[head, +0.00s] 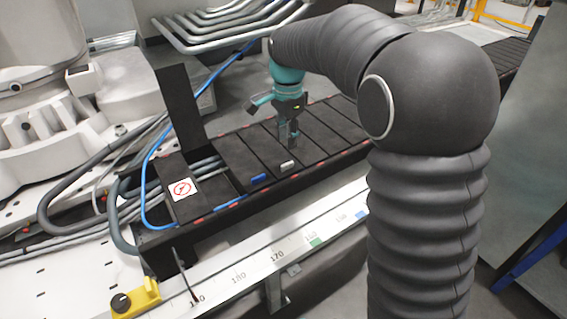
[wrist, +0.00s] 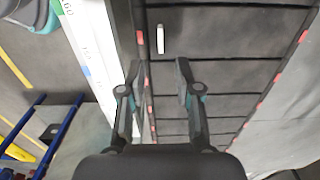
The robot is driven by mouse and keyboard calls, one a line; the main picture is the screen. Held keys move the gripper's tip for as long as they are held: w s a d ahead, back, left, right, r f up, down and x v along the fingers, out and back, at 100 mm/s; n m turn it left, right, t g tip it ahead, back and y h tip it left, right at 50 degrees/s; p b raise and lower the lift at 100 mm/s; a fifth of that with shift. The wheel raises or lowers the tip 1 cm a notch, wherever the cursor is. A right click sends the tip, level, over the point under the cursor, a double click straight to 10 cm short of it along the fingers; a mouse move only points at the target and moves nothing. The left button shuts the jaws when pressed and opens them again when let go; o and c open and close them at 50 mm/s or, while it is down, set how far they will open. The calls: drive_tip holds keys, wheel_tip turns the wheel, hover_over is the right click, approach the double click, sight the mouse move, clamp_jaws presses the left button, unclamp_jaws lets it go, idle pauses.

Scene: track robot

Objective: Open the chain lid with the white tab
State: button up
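The white tab (head: 287,167) sits on the near edge of a dark lid (head: 279,146) of the cable chain. It also shows in the wrist view (wrist: 160,39), ahead of my fingers and roughly in line with the gap between them. My gripper (head: 291,140) points down above the chain, close to the white-tabbed lid. In the wrist view the fingers (wrist: 158,75) are spread apart with nothing between them. The white-tabbed lid lies flat and closed. How high my fingertips are above the lid is hard to tell.
A blue tab (head: 259,177) marks the neighbouring lid on the left. Further left, a dark lid (head: 181,105) stands upright beside exposed cables and a blue hose (head: 149,185). A white ruler rail (head: 255,262) runs along the near side. Grey bent pipes (head: 225,28) lie behind.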

sight(287, 164)
wheel_tip(287, 164, down, 9)
drive_tip(key=shift+r+b, duration=0.1)
drive_tip(key=shift+b, duration=0.6)
clamp_jaws()
